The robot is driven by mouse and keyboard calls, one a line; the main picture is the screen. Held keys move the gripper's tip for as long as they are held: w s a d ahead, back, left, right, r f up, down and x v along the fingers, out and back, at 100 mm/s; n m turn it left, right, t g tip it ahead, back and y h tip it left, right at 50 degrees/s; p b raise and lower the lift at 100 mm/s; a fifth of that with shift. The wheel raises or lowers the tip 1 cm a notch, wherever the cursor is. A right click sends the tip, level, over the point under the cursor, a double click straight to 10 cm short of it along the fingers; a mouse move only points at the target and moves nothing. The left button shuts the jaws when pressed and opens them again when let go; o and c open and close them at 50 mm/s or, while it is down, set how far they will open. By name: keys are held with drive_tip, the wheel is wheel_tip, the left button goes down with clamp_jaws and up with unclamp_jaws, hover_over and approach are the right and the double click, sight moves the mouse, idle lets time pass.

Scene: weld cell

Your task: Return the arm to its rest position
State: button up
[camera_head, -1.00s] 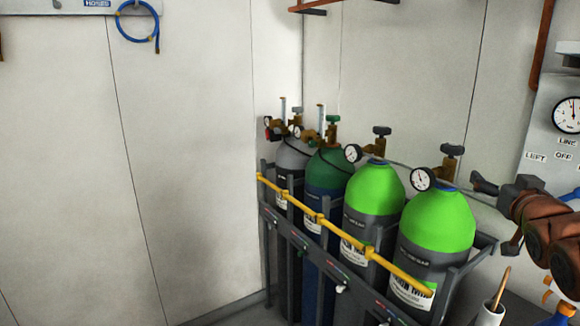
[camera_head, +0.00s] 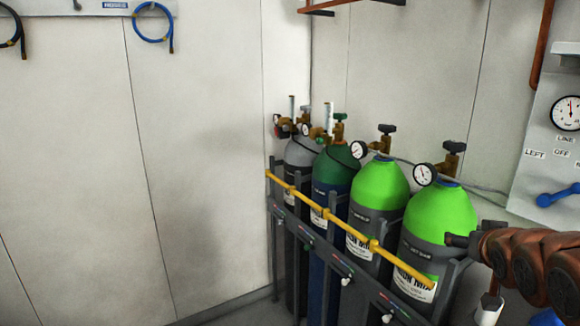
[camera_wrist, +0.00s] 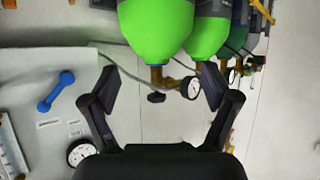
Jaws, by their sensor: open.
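My gripper (camera_wrist: 161,86) is open in the wrist view, its two dark fingers spread wide with nothing between them touching either one. In the head view its dark end (camera_head: 456,240) shows at the right, in front of the nearest green-topped cylinder (camera_head: 440,212); I cannot tell the gap. My arm (camera_head: 530,258), in a brown sleeve, reaches in from the right edge. In the wrist view, which is upside down, a pressure gauge (camera_wrist: 193,88) and a brass valve (camera_wrist: 157,78) appear between the fingers, beyond them.
Several gas cylinders stand in a rack with a yellow bar (camera_head: 325,213). A wall panel (camera_head: 538,158) with a gauge (camera_head: 566,113) and a blue lever (camera_head: 557,195) is at the right. A blue hose (camera_head: 153,22) hangs at upper left. The left wall area is clear.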

drive_tip(key=s+a+f+n+g+y, duration=0.1)
drive_tip(key=s+a+f+g+y, duration=0.1)
drive_tip(key=s+a+f+g, duration=0.9)
drive_tip(key=s+a+f, duration=0.1)
drive_tip(key=s, duration=0.5)
drive_tip(key=s+a+f+n+g+y, duration=0.1)
drive_tip(key=s+a+f, duration=0.1)
drive_tip(key=s+a, duration=0.3)
drive_tip(key=s+a+f+n+g, duration=0.1)
drive_tip(key=s+a+f, duration=0.1)
drive_tip(key=s, duration=0.7)
drive_tip(key=shift+a+g+y, duration=0.3)
drive_tip(key=shift+a+g, duration=0.1)
drive_tip(key=shift+a, duration=0.35)
